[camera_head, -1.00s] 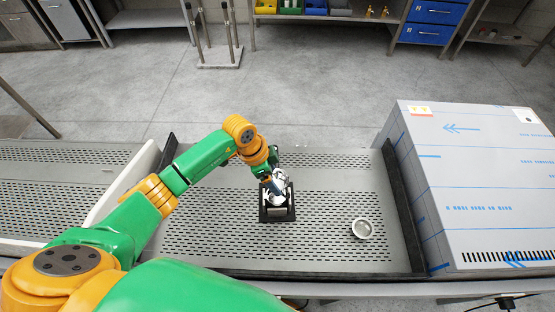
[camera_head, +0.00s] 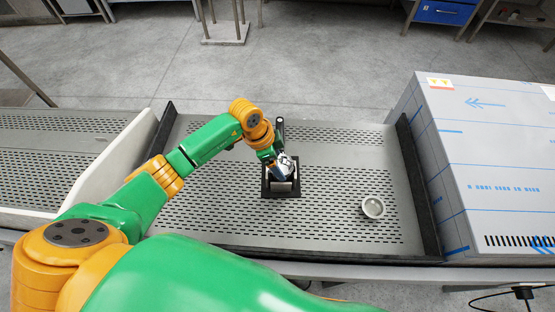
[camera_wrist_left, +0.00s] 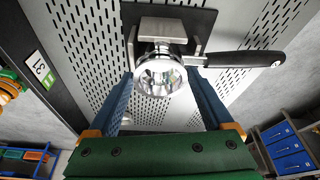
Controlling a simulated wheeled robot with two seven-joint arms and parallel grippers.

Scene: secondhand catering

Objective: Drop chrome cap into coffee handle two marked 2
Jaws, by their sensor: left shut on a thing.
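The coffee handle (camera_wrist_left: 245,60) has a black grip, and its head rests at the black stand (camera_head: 268,192) on the perforated tray. In the head view the coffee handle's grip (camera_head: 280,128) points away from me. My left gripper (camera_head: 283,170), with blue fingers (camera_wrist_left: 160,80), is shut around a shiny round chrome piece, seemingly the chrome cap (camera_wrist_left: 160,77). The cap is at the handle's head; whether it touches it or is inside is unclear. A label (camera_wrist_left: 40,69) on the dark side wall seems to read 2. My right gripper is not in view.
A round metal cup (camera_head: 373,207) stands on the tray (camera_head: 230,222), right of the stand. Dark walls edge the tray. A large film-covered steel box (camera_head: 490,160) stands to the right. The tray is clear left of the stand.

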